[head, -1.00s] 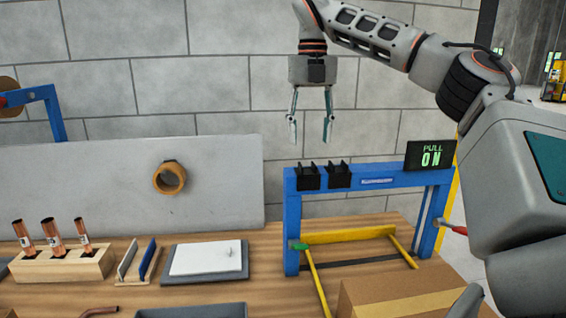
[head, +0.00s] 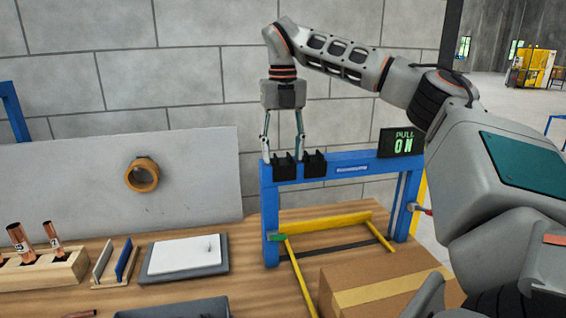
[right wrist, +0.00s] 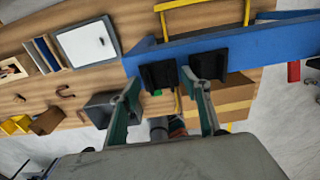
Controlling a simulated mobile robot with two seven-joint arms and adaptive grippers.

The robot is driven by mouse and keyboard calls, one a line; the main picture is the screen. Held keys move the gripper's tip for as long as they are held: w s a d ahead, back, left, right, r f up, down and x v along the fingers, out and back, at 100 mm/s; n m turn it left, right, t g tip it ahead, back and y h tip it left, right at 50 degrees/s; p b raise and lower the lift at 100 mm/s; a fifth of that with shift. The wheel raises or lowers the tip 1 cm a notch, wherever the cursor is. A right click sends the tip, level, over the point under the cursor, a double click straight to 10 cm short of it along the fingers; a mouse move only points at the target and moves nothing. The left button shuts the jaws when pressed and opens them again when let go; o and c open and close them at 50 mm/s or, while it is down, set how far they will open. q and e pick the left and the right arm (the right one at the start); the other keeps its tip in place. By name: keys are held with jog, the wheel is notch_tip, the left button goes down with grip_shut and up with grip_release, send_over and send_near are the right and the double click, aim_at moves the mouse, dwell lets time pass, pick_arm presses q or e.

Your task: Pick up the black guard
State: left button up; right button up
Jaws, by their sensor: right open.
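Two black bracket-like guards sit side by side on the top beam of a blue frame (head: 345,160): a left one (head: 284,170) and a right one (head: 314,164). They also show in the right wrist view, the left one (right wrist: 158,75) and the right one (right wrist: 210,64). My right gripper (head: 283,153) is open, pointing down right at the left guard. In the right wrist view its fingertips (right wrist: 162,76) lie on either side of the left guard, one over the gap between the guards. Contact cannot be told. My left gripper is out of view.
A "PULL ON" sign (head: 401,142) stands at the beam's right end. A yellow bar (head: 325,222) lies in the frame, with a cardboard box (head: 385,285) in front. Left are a grey-white pad (head: 187,255), a wooden tube holder (head: 45,272) and a panel with a tape roll (head: 141,175).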

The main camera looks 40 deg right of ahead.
jog(key=c, duration=1.2)
jog(key=shift+r, duration=0.15)
